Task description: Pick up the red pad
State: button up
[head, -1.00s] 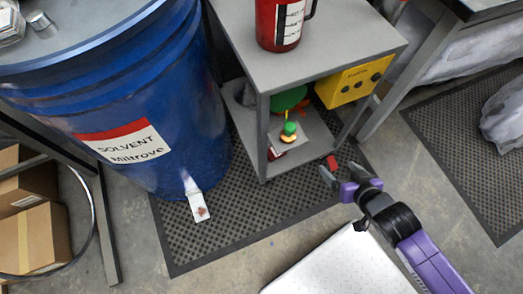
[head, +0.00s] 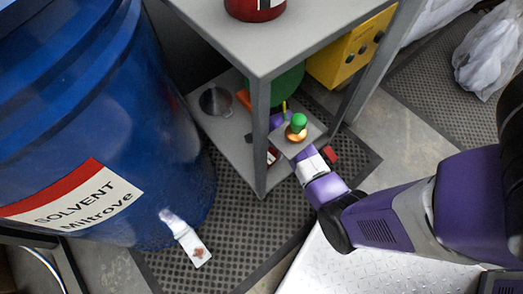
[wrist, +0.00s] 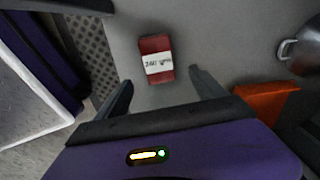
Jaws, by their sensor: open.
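The red pad (wrist: 157,58) lies flat on the grey lower shelf (wrist: 205,30) in the wrist view, with a white printed label across its middle. My gripper (wrist: 161,90) is open and empty. Its two dark fingertips are apart, one low on each side of the pad, with the pad just beyond the gap between them. In the head view the pad (head: 272,156) shows only in part, near the front post of the cart.
A small plate with a green-topped item (head: 298,123) sits above my arm. An orange item (wrist: 265,98) and a metal cup (wrist: 300,52) are on the shelf to the right. The cart's top (head: 285,38) overhangs, with a yellow box (head: 350,48) below. A blue drum (head: 75,110) stands left.

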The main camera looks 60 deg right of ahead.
jog(key=shift+w+a+f, duration=0.25)
jog(key=shift+w+a, duration=0.1)
jog(key=shift+a, duration=0.05)
jog(key=shift+f, duration=0.3)
jog(key=f+b, duration=0.1)
jog(key=f, duration=0.1)
jog(key=f+b, duration=0.4)
jog(key=f, duration=0.1)
jog(key=shift+s, duration=0.25)
jog(key=c, duration=1.4)
notch_tip(320, 180, up, 10)
jog(key=p, duration=0.5)
jog(key=shift+p, duration=0.3)
jog(key=shift+c, duration=0.2)
